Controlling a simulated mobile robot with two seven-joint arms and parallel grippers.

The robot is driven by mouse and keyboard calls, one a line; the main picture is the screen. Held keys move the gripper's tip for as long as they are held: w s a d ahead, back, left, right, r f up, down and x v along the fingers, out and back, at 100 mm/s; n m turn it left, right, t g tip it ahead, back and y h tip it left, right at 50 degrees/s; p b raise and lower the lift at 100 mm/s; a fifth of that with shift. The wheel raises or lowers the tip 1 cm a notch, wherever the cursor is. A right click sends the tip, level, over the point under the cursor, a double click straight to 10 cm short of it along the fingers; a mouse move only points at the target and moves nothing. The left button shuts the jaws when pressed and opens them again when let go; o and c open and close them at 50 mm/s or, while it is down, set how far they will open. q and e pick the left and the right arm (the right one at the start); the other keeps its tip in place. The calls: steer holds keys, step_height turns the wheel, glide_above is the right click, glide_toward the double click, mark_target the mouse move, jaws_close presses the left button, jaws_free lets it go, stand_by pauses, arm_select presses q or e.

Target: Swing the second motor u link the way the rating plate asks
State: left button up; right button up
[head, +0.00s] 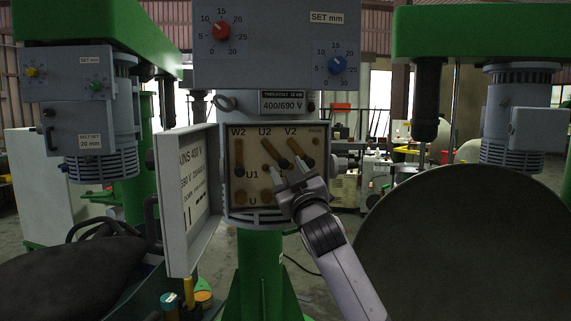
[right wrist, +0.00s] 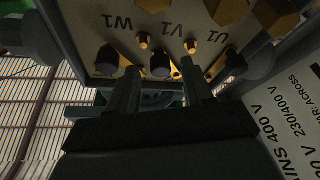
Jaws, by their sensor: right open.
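The open terminal box (head: 233,206) of the middle machine has brass links with dark ends on a tan board. The link under W2 (head: 239,156) stands upright. The link at U2 (head: 270,147) and the link at V2 (head: 297,150) slant down to the right. The rating plate (head: 283,103) above reads 400/690 V. My left gripper is out of view.
The box door (head: 192,198) hangs open at the left, with printed mains-voltage text. A grey panel (head: 270,45) with red and blue dials is above the box. Other machines stand left and right; a large dark disc (head: 455,250) is at the lower right.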

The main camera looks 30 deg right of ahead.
steer(key=shift+x, duration=1.05)
jaws_close()
steer(key=shift+f, duration=0.1)
